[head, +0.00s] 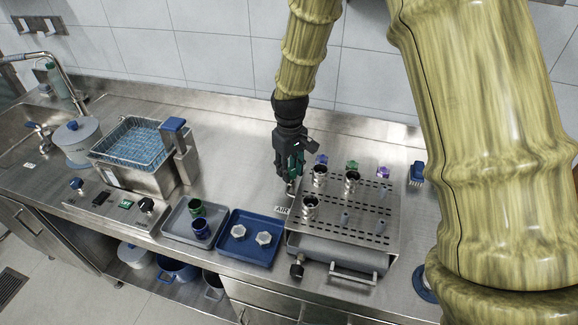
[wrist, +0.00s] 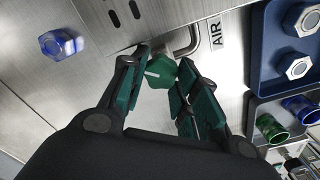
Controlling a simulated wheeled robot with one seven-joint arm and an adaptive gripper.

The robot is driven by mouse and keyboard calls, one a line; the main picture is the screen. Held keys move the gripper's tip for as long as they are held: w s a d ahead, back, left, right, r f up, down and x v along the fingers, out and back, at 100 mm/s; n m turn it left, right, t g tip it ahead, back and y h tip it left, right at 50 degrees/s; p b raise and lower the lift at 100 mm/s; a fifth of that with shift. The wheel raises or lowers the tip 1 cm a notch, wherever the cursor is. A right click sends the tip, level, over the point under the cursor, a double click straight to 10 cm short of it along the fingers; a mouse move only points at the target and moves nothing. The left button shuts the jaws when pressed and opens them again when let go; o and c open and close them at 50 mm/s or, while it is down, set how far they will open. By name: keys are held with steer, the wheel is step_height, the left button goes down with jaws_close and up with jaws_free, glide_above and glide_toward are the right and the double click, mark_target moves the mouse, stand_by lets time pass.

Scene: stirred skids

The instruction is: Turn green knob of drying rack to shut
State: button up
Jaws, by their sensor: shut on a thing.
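The green knob (wrist: 159,73) shows in the wrist view with a white line on its face, beside a bent metal pipe (wrist: 190,42) and the AIR label (wrist: 216,31). My gripper (wrist: 162,76) is shut on the knob, one green-padded finger on each side. In the head view my gripper (head: 291,175) is low at the left side of the steel drying rack (head: 325,242), and the knob cannot be made out behind the fingers. The rack has a slotted top with several metal cups and pegs.
Left of the rack are a blue tray (head: 234,260) with two white hexagonal pieces and a grey tray (head: 181,238) with a green and a blue cup. A basket bath (head: 140,178) stands farther left. Blue, green and purple tops (head: 352,164) line the rack's back.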

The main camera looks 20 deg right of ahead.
steer(key=shift+w+r, duration=0.15)
steer(key=shift+w, duration=0.05)
stand_by(0.4)
steer(key=o, duration=0.7)
steer(key=shift+o, duration=0.2)
steer(key=shift+s, duration=0.1)
